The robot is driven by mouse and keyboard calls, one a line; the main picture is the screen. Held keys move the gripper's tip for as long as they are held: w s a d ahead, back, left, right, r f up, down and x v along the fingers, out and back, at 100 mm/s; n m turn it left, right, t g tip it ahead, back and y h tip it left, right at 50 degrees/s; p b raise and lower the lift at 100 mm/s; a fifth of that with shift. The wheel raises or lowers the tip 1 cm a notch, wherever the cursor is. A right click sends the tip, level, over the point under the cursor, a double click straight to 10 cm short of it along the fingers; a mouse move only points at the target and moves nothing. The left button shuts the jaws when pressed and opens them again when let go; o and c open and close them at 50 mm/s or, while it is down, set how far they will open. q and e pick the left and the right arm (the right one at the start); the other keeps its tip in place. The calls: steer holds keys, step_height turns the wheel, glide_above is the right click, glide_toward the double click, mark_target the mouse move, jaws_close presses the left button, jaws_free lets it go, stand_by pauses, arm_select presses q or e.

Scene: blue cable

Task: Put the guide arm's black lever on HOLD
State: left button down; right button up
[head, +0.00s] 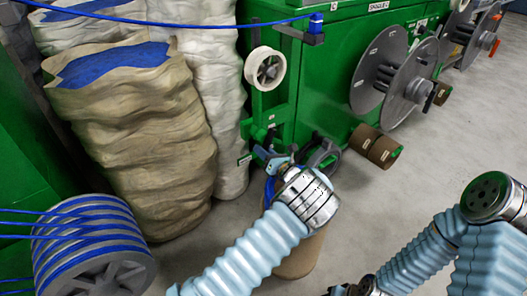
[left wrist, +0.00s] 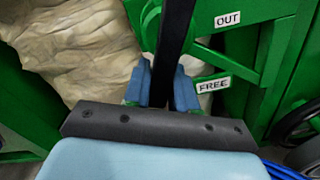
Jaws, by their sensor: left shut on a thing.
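The black lever (left wrist: 175,35) runs up from between the blue fingers of my left gripper (left wrist: 160,88) in the left wrist view. The gripper is shut on it. White labels OUT (left wrist: 228,18) and FREE (left wrist: 213,85) sit on green metal to the right of the lever; FREE is close beside the right finger. No HOLD label can be read. In the head view my left gripper (head: 277,160) is low at the green stand, below the white pulley (head: 264,68); the lever is hard to make out there. My right arm's end is at the bottom edge, its fingers unclear.
A blue cable (head: 180,22) runs to a dark arm (head: 300,34) with a blue block. Tan sacks (head: 145,120) and a cable drum (head: 95,250) stand left. Grey reels (head: 400,75) and brown rolls (head: 375,146) are right of the stand. Floor at right is clear.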

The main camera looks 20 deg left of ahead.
arm_select(q)
steer(key=c, duration=1)
jaws_free()
steer(key=shift+s+d, duration=0.1)
steer(key=b+v, duration=0.1)
steer(key=v, duration=1.2)
steer(key=shift+s+d, duration=0.2)
steer(key=shift+d, duration=0.05)
